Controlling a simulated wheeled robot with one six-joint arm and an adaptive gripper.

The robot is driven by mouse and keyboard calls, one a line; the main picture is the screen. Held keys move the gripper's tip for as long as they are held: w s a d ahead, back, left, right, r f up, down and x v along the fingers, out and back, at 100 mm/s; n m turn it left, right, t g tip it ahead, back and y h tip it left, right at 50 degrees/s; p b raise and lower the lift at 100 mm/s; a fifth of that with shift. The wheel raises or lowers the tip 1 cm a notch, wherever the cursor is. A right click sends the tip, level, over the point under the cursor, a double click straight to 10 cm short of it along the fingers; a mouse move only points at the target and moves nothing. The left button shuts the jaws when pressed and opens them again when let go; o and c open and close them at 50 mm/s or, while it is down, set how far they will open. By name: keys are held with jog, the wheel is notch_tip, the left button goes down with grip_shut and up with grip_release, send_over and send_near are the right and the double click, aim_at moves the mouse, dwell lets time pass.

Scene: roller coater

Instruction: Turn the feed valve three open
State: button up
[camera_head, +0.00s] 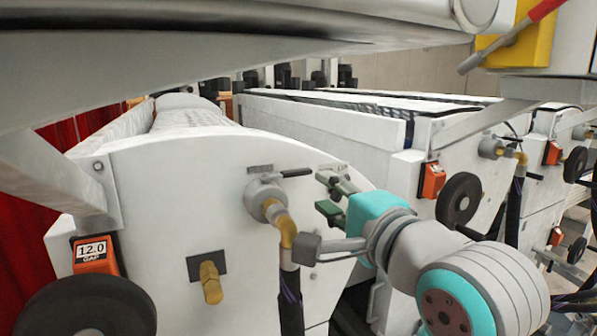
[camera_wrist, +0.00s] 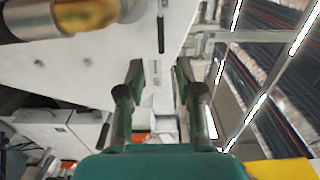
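A valve (camera_head: 262,195) with a grey round body and a brass elbow sits on the white end panel in the head view. Its short black lever (camera_head: 297,172) points right, roughly level. In the wrist view the lever (camera_wrist: 161,35) shows as a dark bar beyond the fingertips, and a brass fitting (camera_wrist: 85,16) is at the upper left. My gripper (camera_head: 331,194) is to the right of and slightly below the lever, apart from it. The green fingers (camera_wrist: 158,70) are spread with nothing clearly held between them. Which valve is number three cannot be read.
A brass knob (camera_head: 211,282), a 12.0 gap counter (camera_head: 96,255) and a black handwheel (camera_head: 85,308) are on the same panel. A dark hose (camera_head: 290,300) hangs below the elbow. More machine units (camera_head: 400,180) stand to the right, with a handwheel (camera_head: 459,199).

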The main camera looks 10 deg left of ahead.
aim_at(300, 174)
jog(key=x, duration=1)
jog(key=shift+w+a+r, duration=0.1)
jog(key=shift+w+a, duration=0.2)
grip_shut()
